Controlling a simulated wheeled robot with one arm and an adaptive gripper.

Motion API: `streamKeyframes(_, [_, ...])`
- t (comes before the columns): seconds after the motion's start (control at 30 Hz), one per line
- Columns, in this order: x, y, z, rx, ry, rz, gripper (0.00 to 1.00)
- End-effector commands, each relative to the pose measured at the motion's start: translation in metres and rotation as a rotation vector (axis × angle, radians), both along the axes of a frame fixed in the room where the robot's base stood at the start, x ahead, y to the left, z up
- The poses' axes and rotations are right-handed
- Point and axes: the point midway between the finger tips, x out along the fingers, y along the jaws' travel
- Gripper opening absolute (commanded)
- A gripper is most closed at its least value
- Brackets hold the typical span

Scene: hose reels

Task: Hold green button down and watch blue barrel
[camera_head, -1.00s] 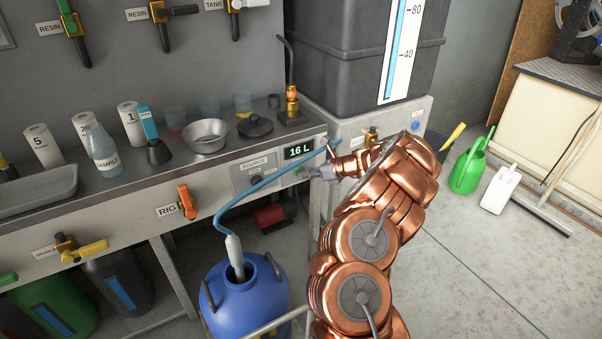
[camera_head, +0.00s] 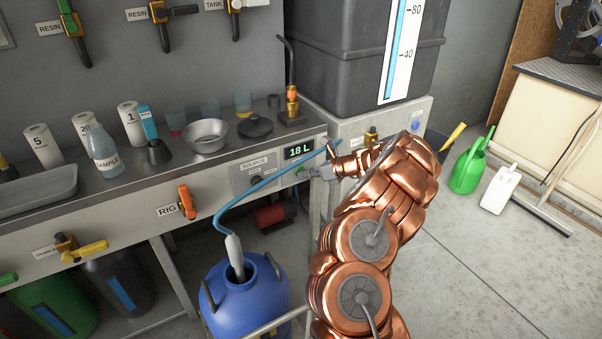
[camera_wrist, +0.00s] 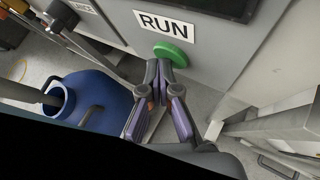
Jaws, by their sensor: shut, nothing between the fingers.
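The green button (camera_wrist: 171,53) sits on the grey panel under a RUN label (camera_wrist: 164,24) in the wrist view. My gripper (camera_wrist: 165,66) is shut and empty, with its fingertips at the button's lower edge, seemingly touching it. In the head view my gripper (camera_head: 309,172) is at the panel's right end and mostly hides the button. The blue barrel (camera_head: 243,296) stands on the floor below the bench, with a nozzle on a blue hose (camera_head: 220,212) in its open neck. It also shows in the wrist view (camera_wrist: 97,98). The display (camera_head: 299,150) reads 18 L. The liquid level inside the barrel is hidden.
The bench holds a metal bowl (camera_head: 205,135), a sample bottle (camera_head: 102,156) and several cups. An orange RIG valve (camera_head: 188,202) is on the bench front. A dark tank (camera_head: 350,55) stands behind my arm. A green watering can (camera_head: 467,172) is on the floor at right.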

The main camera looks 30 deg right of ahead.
Motion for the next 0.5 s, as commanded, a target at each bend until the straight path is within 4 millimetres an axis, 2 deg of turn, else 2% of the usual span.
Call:
streamKeyframes(0.27, [-0.001, 0.000, 0.001, 0.000, -0.001, 0.000, 0.00])
streamKeyframes(0.5, [-0.011, 0.000, 0.002, 0.000, 0.000, -0.002, 0.00])
